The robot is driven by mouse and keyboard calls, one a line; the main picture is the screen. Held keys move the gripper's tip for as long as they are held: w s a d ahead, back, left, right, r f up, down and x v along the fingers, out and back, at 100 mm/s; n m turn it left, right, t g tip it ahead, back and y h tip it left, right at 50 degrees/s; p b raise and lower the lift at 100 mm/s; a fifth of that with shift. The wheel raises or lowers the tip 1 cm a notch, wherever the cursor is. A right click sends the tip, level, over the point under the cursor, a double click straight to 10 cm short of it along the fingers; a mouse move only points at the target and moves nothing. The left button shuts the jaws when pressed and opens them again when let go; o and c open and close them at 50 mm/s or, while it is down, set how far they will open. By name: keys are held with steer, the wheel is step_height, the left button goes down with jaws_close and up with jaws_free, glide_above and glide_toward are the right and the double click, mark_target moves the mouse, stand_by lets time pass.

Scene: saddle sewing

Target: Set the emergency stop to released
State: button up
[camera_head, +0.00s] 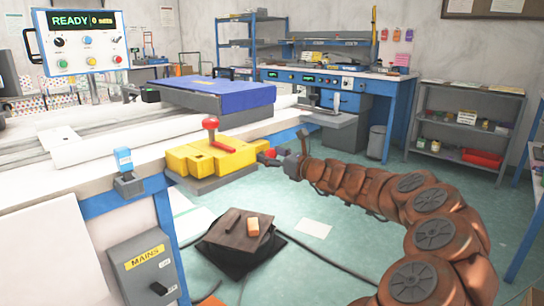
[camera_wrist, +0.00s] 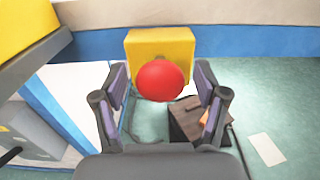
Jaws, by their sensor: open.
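The emergency stop is a round red button (camera_wrist: 160,82) on the front of a yellow box (camera_wrist: 160,45) in the wrist view. In the head view the red button (camera_head: 270,153) shows small at the right end of the yellow machine body (camera_head: 205,157). My gripper (camera_wrist: 161,74) is open, with one finger on each side of the button and visible gaps between. In the head view my gripper (camera_head: 285,158) is right at the button, partly hiding it. Whether the button is pressed in or out I cannot tell.
A red ball-topped lever (camera_head: 211,123) stands on the yellow machine body. The white table (camera_head: 75,200) lies to the left, with a grey MAINS switch box (camera_head: 146,270) below. A dark pedal (camera_head: 238,232) lies on the floor. Floor to the right is mostly clear.

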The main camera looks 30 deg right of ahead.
steer(key=v, duration=1.2)
steer(key=shift+s, duration=0.1)
stand_by(0.6)
